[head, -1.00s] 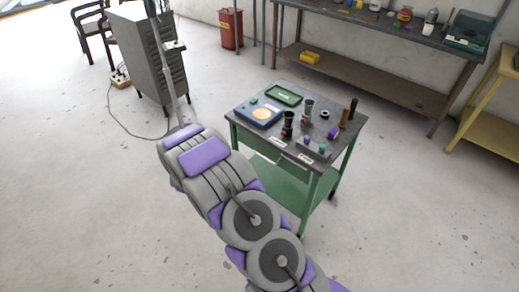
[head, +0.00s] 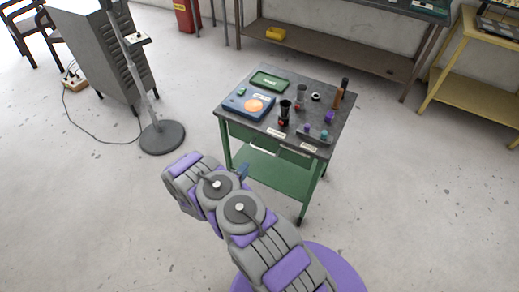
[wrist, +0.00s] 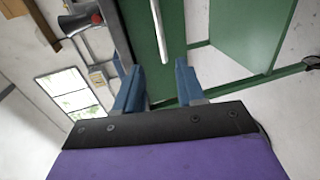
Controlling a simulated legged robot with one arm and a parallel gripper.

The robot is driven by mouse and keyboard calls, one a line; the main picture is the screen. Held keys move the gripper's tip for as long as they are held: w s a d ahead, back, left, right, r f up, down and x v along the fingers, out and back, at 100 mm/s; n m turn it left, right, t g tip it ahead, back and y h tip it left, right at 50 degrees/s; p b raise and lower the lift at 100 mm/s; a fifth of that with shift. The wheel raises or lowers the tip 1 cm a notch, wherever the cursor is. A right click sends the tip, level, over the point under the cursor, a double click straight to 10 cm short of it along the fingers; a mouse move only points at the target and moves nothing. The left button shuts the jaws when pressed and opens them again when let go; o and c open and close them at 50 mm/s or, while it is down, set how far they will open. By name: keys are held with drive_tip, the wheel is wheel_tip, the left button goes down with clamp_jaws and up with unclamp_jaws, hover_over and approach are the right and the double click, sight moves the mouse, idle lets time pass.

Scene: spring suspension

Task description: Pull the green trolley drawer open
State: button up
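The green trolley (head: 284,177) with a dark grey top stands in the middle of the head view. Green drawer fronts (head: 242,133) show under its top edge and look shut. In the wrist view, a green drawer front (wrist: 176,50) with a long pale bar handle (wrist: 158,32) lies beyond my gripper. My gripper (wrist: 158,82) has two blue fingers spread apart with nothing between them. The handle is ahead of the gap and looks apart from the fingertips. In the head view my gripper (head: 240,170) is low in front of the trolley, partly hidden by my arm.
The trolley top holds a blue device (head: 249,104), a green tray (head: 270,81) and several small items. A lamp stand base (head: 162,137) and a grey cabinet (head: 103,62) stand left. A workbench (head: 330,52) is behind. The floor around is mostly clear.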

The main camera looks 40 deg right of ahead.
sight(262, 150)
drive_tip(key=b+x, duration=0.3)
drive_tip(key=x, duration=1.3)
drive_tip(key=shift+w+d, duration=0.2)
drive_tip(key=shift+d, duration=0.1)
drive_tip(key=shift+a, duration=0.15)
drive_tip(key=shift+c, duration=0.2)
clamp_jaws()
drive_tip(key=shift+s, duration=0.1)
